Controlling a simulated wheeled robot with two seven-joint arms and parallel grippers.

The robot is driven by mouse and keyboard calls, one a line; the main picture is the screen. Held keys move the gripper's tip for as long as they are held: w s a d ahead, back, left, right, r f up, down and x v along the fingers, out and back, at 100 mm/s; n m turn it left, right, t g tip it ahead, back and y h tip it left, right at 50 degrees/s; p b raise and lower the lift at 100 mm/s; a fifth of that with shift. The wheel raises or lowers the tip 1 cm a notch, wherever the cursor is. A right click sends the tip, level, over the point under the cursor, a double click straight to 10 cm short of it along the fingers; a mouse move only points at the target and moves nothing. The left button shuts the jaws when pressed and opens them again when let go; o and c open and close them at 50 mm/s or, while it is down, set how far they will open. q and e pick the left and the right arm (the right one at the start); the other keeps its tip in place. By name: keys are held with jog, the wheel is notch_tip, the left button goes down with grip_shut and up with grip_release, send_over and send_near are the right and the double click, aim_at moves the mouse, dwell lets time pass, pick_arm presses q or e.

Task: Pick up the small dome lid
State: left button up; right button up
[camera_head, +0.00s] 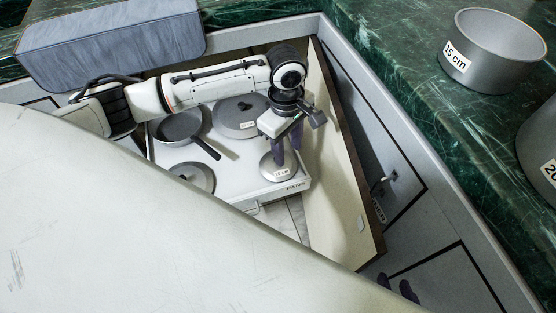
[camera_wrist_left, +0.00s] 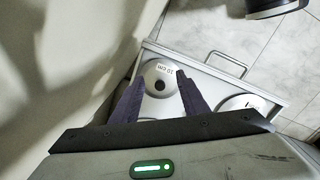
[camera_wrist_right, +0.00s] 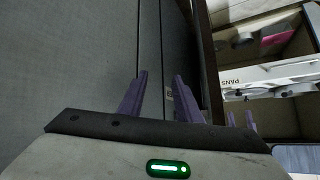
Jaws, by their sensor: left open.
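The small grey dome lid (camera_head: 270,173) with a white size label lies at the front corner of the open drawer in the head view. In the left wrist view the same lid (camera_wrist_left: 150,72) shows a dark knob and a label reading 10 cm. My left gripper (camera_head: 286,156) points down over this lid, open, and in the left wrist view its fingers (camera_wrist_left: 162,82) are apart on either side of the knob. They do not appear closed on it. My right gripper (camera_wrist_right: 160,78) is open and empty beside grey cabinet fronts; its fingertips (camera_head: 397,285) show low in the head view.
The pull-out drawer (camera_head: 228,180) also holds a pan (camera_head: 180,125), a larger lid (camera_head: 238,108) and another lid (camera_head: 197,172). A wooden side panel (camera_head: 345,170) stands close right of my left gripper. A pot (camera_head: 490,55) stands on the green counter.

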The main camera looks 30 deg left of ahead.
pick_arm(q)
jog(key=a+f+n, duration=0.1)
jog(key=w+a+f+n+b, duration=0.2)
jog(key=shift+a+f+y, duration=0.3)
jog(key=shift+f, duration=0.05)
notch_tip(320, 180, down, 5)
jog(key=b, duration=0.2)
jog(key=shift+s+r+b, duration=0.15)
jog(key=shift+r+b, duration=0.05)
jog(key=shift+b, duration=0.1)
pick_arm(e)
jog(key=shift+w+a+f+y, duration=0.15)
jog(key=shift+w+a+f, duration=0.2)
jog(key=shift+f, duration=0.3)
jog(key=shift+w+a+f+y, duration=0.1)
jog(key=shift+a+f+y, duration=0.05)
jog(key=shift+a+f, duration=0.4)
jog(key=shift+d+g, duration=0.1)
jog(key=shift+g, duration=0.2)
pick_arm(q)
grip_shut()
